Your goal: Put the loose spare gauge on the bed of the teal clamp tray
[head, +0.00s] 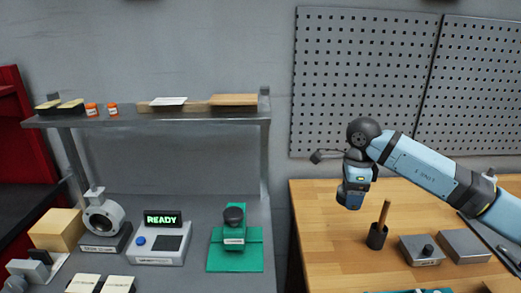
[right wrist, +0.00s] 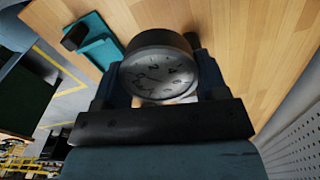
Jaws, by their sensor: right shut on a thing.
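My right gripper (head: 351,195) hangs above the wooden table, pointing down. In the right wrist view it is shut on a round gauge (right wrist: 160,75) with a pale dial and dark rim. The gauge is hard to make out in the head view. A teal fixture (head: 248,257) with a black-knobbed clamp and a label sits on the grey bench, left of the gripper. A second teal piece (head: 410,291) is cut off at the bottom edge, on the wooden table. A teal piece with a black knob (right wrist: 95,42) shows in the right wrist view. My left gripper is out of view.
On the wooden table stand a dark cup with a wooden stick (head: 377,236), a grey box with a black knob (head: 422,251) and a plain grey box (head: 465,246). The bench holds a READY display unit (head: 160,243) and a grey ring-shaped part (head: 103,217). A pegboard (head: 365,80) stands behind.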

